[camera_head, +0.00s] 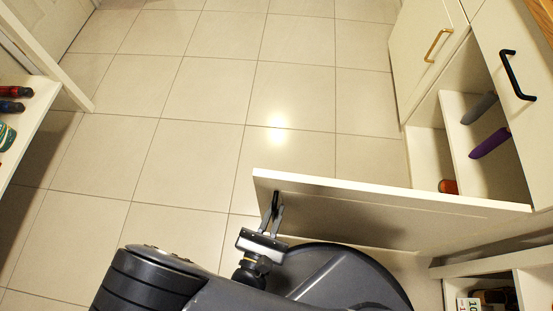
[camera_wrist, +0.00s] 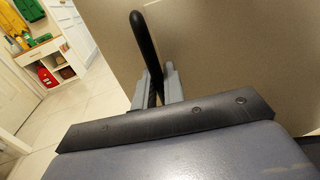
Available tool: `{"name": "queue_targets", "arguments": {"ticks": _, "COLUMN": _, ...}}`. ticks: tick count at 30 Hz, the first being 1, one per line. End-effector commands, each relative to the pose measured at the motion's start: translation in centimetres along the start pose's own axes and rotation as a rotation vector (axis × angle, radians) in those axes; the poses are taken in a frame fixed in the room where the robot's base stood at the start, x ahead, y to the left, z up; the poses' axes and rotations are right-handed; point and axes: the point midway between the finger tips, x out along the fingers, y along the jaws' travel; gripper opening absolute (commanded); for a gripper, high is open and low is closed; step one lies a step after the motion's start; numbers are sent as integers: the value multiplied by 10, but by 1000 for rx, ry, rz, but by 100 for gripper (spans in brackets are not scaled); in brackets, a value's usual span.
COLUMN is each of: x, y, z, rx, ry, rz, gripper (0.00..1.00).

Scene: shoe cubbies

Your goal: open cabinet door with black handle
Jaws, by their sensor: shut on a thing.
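The cabinet door (camera_head: 390,200) is swung wide open, standing out from the cabinet across the floor in the head view. Its panel (camera_wrist: 240,60) fills the right of the wrist view. My gripper (camera_head: 274,212) is at the door's free end, shut on the black handle (camera_wrist: 146,45). In the wrist view my gripper (camera_wrist: 158,88) has its fingers on both sides of the handle's lower part. In the head view the handle is mostly hidden by the fingers. Another black handle (camera_head: 516,75) is on a closed front at the upper right.
The opened cubby shows a purple item (camera_head: 489,143), a grey item (camera_head: 479,108) and an orange-red item (camera_head: 448,186) by a divider. A brass-handled door (camera_head: 425,50) is beyond. Shelves stand at the left edge and lower right. The tiled floor (camera_head: 200,130) is clear.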

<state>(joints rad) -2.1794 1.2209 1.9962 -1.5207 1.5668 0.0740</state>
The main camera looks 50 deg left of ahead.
Motion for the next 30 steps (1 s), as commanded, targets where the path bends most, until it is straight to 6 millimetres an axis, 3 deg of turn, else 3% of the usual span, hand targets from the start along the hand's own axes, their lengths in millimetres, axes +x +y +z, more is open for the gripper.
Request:
{"name": "queue_targets", "arguments": {"ticks": 15, "x": -2, "y": 1, "z": 0, "rx": 1, "ry": 0, "rz": 8, "gripper": 0}}
{"name": "queue_targets", "arguments": {"ticks": 16, "x": -2, "y": 1, "z": 0, "rx": 1, "ry": 0, "rz": 8, "gripper": 13}}
{"name": "queue_targets", "arguments": {"ticks": 20, "x": -1, "y": 1, "z": 0, "rx": 0, "ry": 0, "rz": 8, "gripper": 24}}
{"name": "queue_targets", "arguments": {"ticks": 30, "x": -1, "y": 0, "z": 0, "rx": 0, "ry": 0, "rz": 6, "gripper": 25}}
